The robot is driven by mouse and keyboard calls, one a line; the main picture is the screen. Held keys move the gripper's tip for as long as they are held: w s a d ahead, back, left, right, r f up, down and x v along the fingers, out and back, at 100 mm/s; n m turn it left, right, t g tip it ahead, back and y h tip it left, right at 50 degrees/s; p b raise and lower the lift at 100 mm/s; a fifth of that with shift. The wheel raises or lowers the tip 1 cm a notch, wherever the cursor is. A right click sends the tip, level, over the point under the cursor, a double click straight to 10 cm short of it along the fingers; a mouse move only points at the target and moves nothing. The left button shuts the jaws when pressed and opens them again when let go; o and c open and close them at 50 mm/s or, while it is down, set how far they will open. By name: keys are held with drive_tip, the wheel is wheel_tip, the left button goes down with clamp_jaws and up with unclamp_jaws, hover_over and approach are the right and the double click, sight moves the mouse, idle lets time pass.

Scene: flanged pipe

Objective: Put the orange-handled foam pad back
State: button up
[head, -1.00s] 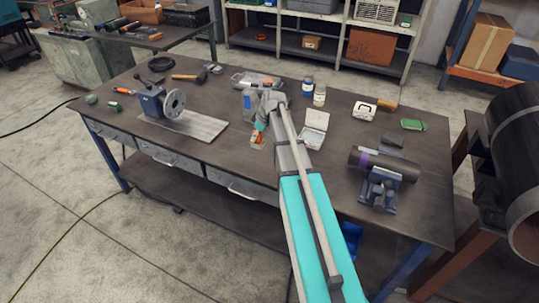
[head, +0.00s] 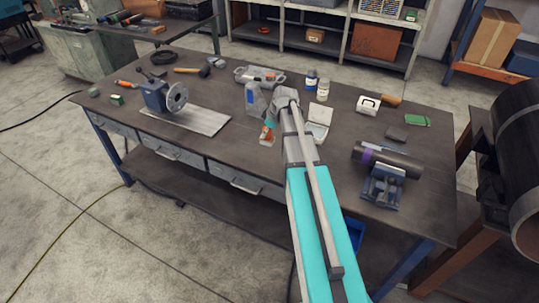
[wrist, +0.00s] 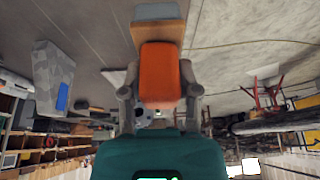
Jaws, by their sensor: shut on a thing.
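The orange-handled foam pad shows in the wrist view as an orange handle (wrist: 160,75) with a tan backing and a grey face at its far end. My gripper (wrist: 158,98) is shut on the orange handle, one finger on each side. In the head view the pad (head: 267,134) is a small orange and pale block at the end of my arm, over the workbench (head: 225,165). I cannot tell its exact height above the bench. My arm hides part of the gripper there.
An open white case (head: 319,117) lies to the right. A grey tray (head: 259,76) is at the back. Bench between machine and pad is clear.

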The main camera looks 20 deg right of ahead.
drive_tip(key=s+d, duration=0.2)
drive_tip(key=s, duration=0.5)
drive_tip(key=shift+s+d, duration=0.35)
drive_tip(key=shift+s, duration=0.05)
drive_tip(key=shift+r, duration=0.1)
drive_tip(key=shift+w+d+f+b, duration=0.2)
drive_tip(key=shift+w+f+b, duration=1.3)
drive_tip(key=shift+w, duration=0.7)
drive_tip(key=shift+w+d+f+b, duration=0.15)
drive_tip(key=shift+w+f+b, duration=1.4)
drive_tip(key=shift+w, duration=0.65)
drive_tip(key=shift+w+d+f+b, duration=0.2)
drive_tip(key=shift+w+f+b, duration=1.3)
drive_tip(key=shift+w, duration=0.7)
drive_tip(key=shift+w+f+b, duration=0.3)
drive_tip(key=shift+f+b, duration=0.1)
drive_tip(key=shift+f, duration=0.05)
drive_tip(key=shift+w+f+b, duration=0.15)
drive_tip(key=shift+f+b, duration=0.15)
drive_tip(key=shift+b, duration=0.05)
drive_tip(key=shift+f+b, duration=1.2)
drive_tip(key=shift+f, duration=0.05)
